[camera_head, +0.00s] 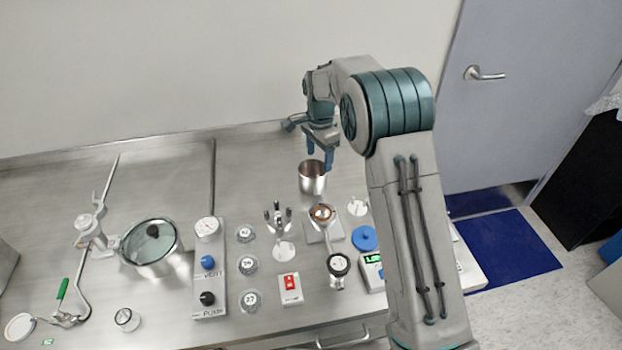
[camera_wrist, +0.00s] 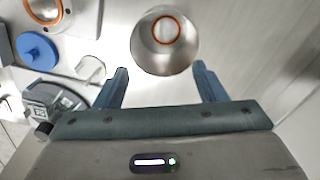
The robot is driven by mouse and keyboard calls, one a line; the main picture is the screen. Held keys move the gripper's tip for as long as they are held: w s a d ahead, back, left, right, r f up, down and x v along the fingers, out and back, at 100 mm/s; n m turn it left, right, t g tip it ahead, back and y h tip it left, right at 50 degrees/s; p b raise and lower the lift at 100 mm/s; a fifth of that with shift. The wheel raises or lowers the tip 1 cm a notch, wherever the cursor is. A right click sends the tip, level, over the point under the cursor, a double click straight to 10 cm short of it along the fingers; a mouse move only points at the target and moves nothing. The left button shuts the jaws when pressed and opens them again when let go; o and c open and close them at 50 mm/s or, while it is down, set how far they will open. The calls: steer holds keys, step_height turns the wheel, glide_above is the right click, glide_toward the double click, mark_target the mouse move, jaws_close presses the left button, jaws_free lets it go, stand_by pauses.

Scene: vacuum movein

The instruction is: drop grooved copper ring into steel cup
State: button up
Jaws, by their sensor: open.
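The steel cup (camera_head: 312,184) stands upright on the steel bench; the wrist view also shows the cup (camera_wrist: 150,58). A copper-coloured ring (camera_wrist: 155,31) shows inside the cup, seen from above; grooves on it are too small to tell. My gripper (camera_head: 320,158) is above the cup, and in the wrist view my gripper (camera_wrist: 162,84) has its two blue fingers wide apart with nothing between them. The fingers do not appear to touch the cup. The cup's inside is too dark in the head view to show the ring.
Another copper-coloured ring (camera_head: 322,212) sits on a metal stand in front of the cup. A glass-lidded chamber (camera_head: 150,247) is at left. The bench behind the cup is clear.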

step_height(320, 180, up, 13)
steer(key=b, duration=0.1)
steer(key=shift+f, duration=0.15)
stand_by(0.3)
steer(key=s+d+r+n+t, duration=0.1)
steer(key=s+d+r+n, duration=0.15)
steer(key=s+d, duration=0.45)
steer(key=s+d+r+n+t, duration=0.1)
steer(key=s+d+r+n, duration=0.15)
steer(key=s+d, duration=0.4)
steer(key=s+d+f+n, duration=0.2)
steer(key=s+f, duration=0.1)
steer(key=s, duration=0.7)
steer(key=s+d+f+n+t, duration=0.1)
steer(key=s+d+f+n, duration=0.1)
steer(key=s, duration=0.9)
steer(key=shift+d+f+n, duration=0.35)
steer(key=shift+f+n, duration=0.05)
steer(key=shift+n, duration=0.3)
